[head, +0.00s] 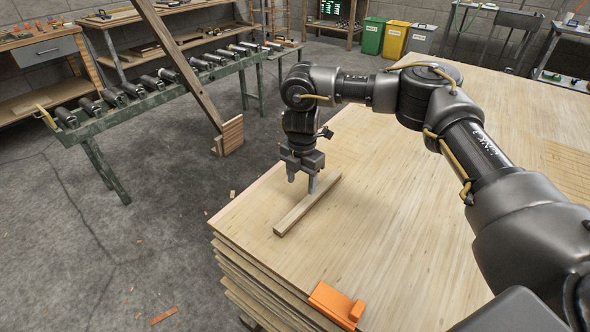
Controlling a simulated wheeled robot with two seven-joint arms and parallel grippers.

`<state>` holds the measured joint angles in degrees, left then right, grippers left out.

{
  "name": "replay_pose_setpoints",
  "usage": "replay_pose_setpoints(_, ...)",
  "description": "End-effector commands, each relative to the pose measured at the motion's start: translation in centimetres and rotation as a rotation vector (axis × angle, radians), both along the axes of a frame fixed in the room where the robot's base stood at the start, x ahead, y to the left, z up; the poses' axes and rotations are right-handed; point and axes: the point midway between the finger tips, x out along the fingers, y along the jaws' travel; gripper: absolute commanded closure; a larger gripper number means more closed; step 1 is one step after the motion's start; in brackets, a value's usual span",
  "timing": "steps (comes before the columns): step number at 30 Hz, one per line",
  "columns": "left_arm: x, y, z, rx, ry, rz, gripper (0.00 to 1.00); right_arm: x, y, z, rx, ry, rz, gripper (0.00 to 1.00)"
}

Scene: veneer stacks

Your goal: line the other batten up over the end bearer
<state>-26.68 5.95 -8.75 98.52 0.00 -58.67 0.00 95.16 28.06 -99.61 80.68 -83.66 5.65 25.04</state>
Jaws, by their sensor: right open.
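A pale wooden batten (300,209) lies flat on the top sheet of the veneer stack (400,215), near its left edge and slanting from lower left to upper right. My right gripper (302,184) is open and points down at the far half of the batten; its fingers are close to the batten, and I cannot tell whether they touch it. No second batten shows clearly on the stack. The end bearer cannot be made out; the stack's underside is mostly hidden. My left gripper is out of view.
An orange block-like tool (335,304) sits at the stack's near left corner. A roller conveyor (150,88) and a leaning wooden post (190,75) stand beyond the left edge. Offcuts litter the floor (120,230). The middle of the stack top is clear.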

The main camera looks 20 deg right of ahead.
Motion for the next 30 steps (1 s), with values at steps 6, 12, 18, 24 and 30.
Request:
replay_pose_setpoints(6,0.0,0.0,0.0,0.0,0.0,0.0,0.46,0.1,0.2,0.0,0.0,0.0,0.004,0.45)
replay_pose_setpoints(12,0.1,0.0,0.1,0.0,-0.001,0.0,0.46,0.0,0.2,-0.9,0.0,0.001,0.003,0.45)
replay_pose_setpoints(18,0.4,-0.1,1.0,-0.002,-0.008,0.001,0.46,-0.1,0.0,-3.8,-0.001,0.004,-0.001,0.45)
replay_pose_setpoints(24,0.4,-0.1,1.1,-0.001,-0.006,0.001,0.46,-0.1,0.0,-7.3,-0.001,0.002,-0.002,0.45)
replay_pose_setpoints(30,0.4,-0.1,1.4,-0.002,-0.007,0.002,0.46,-0.1,0.0,-9.7,-0.001,0.002,-0.001,0.45)
